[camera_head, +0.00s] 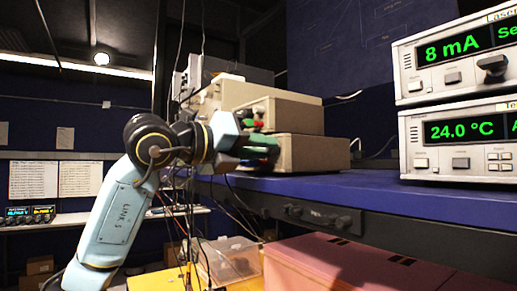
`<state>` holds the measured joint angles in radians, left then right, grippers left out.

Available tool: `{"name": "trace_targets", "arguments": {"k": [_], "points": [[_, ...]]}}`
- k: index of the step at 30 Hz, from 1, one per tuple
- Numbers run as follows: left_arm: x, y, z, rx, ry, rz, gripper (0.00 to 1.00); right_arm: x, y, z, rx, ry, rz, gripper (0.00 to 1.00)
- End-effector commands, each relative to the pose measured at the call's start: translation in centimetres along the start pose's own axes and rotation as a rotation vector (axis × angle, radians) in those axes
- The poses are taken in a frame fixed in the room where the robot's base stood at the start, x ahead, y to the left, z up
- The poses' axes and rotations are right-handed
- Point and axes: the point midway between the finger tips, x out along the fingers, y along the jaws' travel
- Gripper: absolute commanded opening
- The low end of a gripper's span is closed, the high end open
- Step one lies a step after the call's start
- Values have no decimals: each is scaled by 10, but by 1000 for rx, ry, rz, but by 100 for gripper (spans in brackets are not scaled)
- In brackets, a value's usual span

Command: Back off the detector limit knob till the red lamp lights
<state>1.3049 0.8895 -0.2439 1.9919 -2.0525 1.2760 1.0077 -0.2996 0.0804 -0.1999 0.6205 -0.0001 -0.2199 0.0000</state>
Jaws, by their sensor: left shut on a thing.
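A beige instrument box (268,104) sits on another beige box (312,153) at the left end of the blue bench. Their front faces point left and are seen almost edge-on. My left gripper (268,149) reaches in from the left, its fingers against the front of these boxes. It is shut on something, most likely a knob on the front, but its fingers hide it. A small red part (249,122) and small green parts show just above the fingers. I cannot tell whether the red part is the lamp, or whether it is lit. My right gripper is out of view.
Two white instruments, reading 8 mA (448,50) and 24.0 °C (461,131), are stacked at the right. The blue bench top (370,190) between is clear. Cables hang near my left arm. A pink case (350,268) and clear bin (226,258) sit below.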

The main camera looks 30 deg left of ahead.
Motion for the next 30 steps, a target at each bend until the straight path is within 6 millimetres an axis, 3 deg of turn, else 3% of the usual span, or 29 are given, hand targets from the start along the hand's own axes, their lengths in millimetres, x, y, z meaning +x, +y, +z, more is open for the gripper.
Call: {"name": "trace_targets", "arguments": {"k": [5, 6, 11, 22, 26, 30], "points": [[0, 0, 0, 1, 0, 0, 0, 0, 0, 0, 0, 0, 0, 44], [0, 0, 0, 1, 0, 0, 25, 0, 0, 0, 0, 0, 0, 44], [0, 0, 0, 2, 0, 0, 44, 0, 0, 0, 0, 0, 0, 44], [-7, 0, 0, 3, -3, 0, 44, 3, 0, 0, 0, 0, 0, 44], [-27, 2, -1, 4, -5, 1, 44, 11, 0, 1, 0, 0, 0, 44], [-59, 2, -2, 5, -7, 1, 44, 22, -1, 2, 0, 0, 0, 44]]}}
